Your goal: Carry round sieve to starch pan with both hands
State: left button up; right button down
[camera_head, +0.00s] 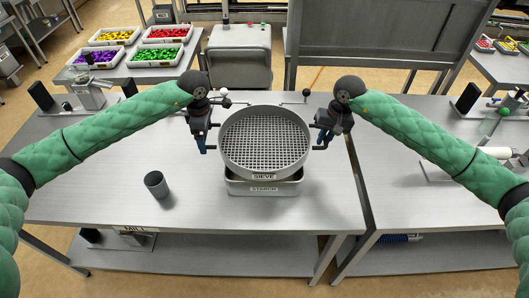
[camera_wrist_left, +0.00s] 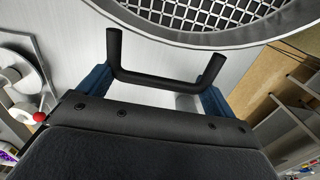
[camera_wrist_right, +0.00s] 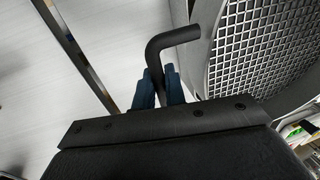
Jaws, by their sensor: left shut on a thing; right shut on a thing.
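The round sieve (camera_head: 265,140), grey with a square mesh and a "SIEVE" label, is held level between my two grippers. The rectangular metal starch pan (camera_head: 264,187), labelled "STARCH", stands on the table under the sieve; its inside is hidden by the sieve. My left gripper (camera_head: 207,146) is shut on the sieve's left black handle, which shows in the left wrist view (camera_wrist_left: 165,76). My right gripper (camera_head: 324,143) is shut on the right black handle, which shows in the right wrist view (camera_wrist_right: 170,50). Whether the sieve touches the pan I cannot tell.
A dark grey cup (camera_head: 157,185) stands on the table left of the pan. A balance-like stand with a white ball (camera_head: 224,92) is behind the sieve. Trays of coloured pieces (camera_head: 163,55) are on a table at the back left. The table front is mostly clear.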

pick_arm(q)
jog(key=shift+w+f+b, duration=0.1)
jog(key=shift+f+b, duration=0.2)
jog(key=shift+f, duration=0.25)
pick_arm(e)
jog(key=shift+w+f, duration=0.15)
jog(key=shift+f, duration=0.35)
pick_arm(q)
jog(key=shift+f+b, duration=0.4)
jog(key=shift+b, duration=0.1)
jog(key=shift+f+b, duration=0.7)
jog(key=shift+f, duration=0.05)
pick_arm(e)
jog(key=shift+f, duration=1.15)
pick_arm(q)
jog(key=o, duration=1.3)
pick_arm(e)
jog(key=c, duration=1.8)
grip_release()
pick_arm(q)
jog(key=shift+o, duration=0.5)
pick_arm(e)
jog(key=o, duration=0.3)
pick_arm(q)
jog(key=shift+r, duration=0.1)
pick_arm(e)
jog(key=shift+o, duration=0.2)
pick_arm(q)
jog(key=shift+r, duration=0.1)
